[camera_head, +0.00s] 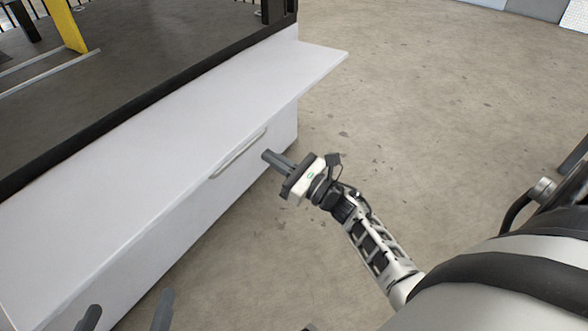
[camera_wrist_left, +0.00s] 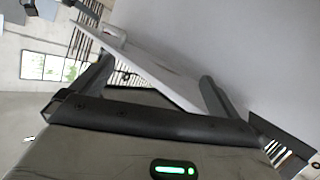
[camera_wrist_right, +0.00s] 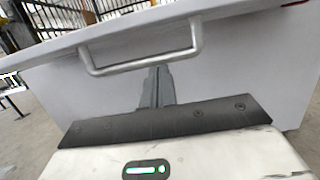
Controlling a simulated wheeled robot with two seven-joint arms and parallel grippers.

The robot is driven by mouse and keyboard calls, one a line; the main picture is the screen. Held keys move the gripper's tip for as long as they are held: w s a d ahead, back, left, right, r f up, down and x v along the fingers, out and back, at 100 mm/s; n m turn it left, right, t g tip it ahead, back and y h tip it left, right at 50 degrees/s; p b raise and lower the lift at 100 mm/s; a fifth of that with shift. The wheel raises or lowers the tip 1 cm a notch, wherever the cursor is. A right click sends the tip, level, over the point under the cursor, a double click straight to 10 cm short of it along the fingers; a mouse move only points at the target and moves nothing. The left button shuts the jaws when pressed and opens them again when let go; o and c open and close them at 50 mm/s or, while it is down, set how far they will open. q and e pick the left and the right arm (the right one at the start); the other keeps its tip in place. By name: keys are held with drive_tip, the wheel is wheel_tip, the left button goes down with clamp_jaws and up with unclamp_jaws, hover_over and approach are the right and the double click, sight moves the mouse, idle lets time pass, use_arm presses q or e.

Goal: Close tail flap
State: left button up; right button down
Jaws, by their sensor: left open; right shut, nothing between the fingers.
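The tail flap (camera_head: 180,130) looks like a long white panel, lying roughly level along the dark frame. A pale bar handle (camera_head: 240,154) shows near its front edge, and also in the right wrist view (camera_wrist_right: 140,66). My right gripper (camera_head: 268,156) is shut and empty, its tips just right of the handle; in the right wrist view its fingers (camera_wrist_right: 158,72) appear just below the bar. Contact cannot be told. My left gripper (camera_head: 128,306) is open at the bottom left. In its wrist view, a white panel edge (camera_wrist_left: 150,68) shows between the open fingers (camera_wrist_left: 157,76).
A white vertical face (camera_head: 180,225) drops below the panel. A dark framed opening (camera_head: 130,60) lies behind it, with a yellow post (camera_head: 66,24) at the far left. The concrete floor (camera_head: 430,110) on the right is clear.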

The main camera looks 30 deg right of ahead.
use_arm(q)
drive_tip(key=shift+a+f+g+y+p, duration=0.2)
drive_tip(key=shift+f+g+y+p, duration=0.2)
drive_tip(key=shift+f+p, duration=0.35)
use_arm(e)
drive_tip(key=r, duration=0.4)
drive_tip(key=shift+w+a, duration=0.15)
drive_tip(key=shift+w, duration=0.25)
use_arm(q)
drive_tip(key=shift+w+r, duration=0.15)
drive_tip(key=shift+r, duration=0.2)
use_arm(e)
drive_tip(key=shift+r, duration=0.15)
